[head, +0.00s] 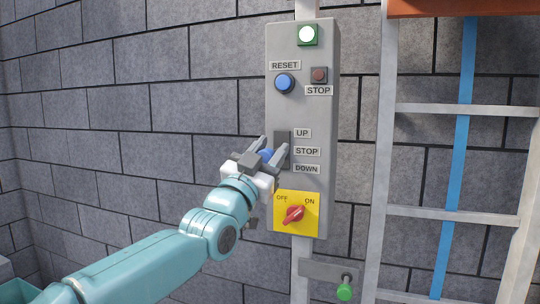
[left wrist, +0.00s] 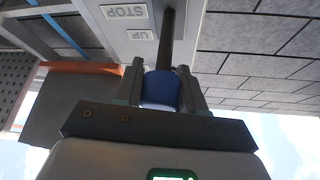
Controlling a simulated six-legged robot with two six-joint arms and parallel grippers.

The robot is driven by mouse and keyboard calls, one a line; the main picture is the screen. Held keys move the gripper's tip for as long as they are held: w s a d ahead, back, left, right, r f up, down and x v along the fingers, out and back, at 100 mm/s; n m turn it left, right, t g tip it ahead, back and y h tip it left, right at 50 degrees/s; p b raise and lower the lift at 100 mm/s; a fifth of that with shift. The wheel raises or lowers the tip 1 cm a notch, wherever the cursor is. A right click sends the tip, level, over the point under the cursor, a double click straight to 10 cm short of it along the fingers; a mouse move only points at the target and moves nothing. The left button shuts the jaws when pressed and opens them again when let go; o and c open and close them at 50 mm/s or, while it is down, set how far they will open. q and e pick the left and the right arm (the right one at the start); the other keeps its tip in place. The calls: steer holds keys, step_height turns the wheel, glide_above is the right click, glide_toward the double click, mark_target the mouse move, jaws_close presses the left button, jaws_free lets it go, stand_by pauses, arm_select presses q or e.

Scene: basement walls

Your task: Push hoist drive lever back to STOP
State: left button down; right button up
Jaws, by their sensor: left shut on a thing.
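The hoist drive lever has a blue knob (head: 266,155) and stands out from a dark slot plate (head: 283,137) on the grey control panel (head: 303,115). Labels UP, STOP and DOWN run down the plate's right side. My left gripper (head: 267,152) is shut on the blue knob, one finger on each side. In the left wrist view the knob (left wrist: 160,90) sits between the fingers, with the UP and STOP labels upside down beyond. In the head view the knob looks roughly level with STOP; the gripper hides the shaft, so the exact lever position is unclear.
Below is a red rotary switch (head: 294,214) on a yellow plate. A metal ladder (head: 460,111) stands right. A green knob (head: 344,292) is lower down.

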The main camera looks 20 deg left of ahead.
arm_select(q)
steer(key=shift+f, duration=0.2)
steer(key=c, duration=1)
jaws_free()
steer(key=shift+o, duration=1.2)
steer(key=shift+r, duration=0.1)
steer(key=shift+s, duration=0.25)
steer(key=b+v, duration=0.4)
steer(key=v, duration=1.2)
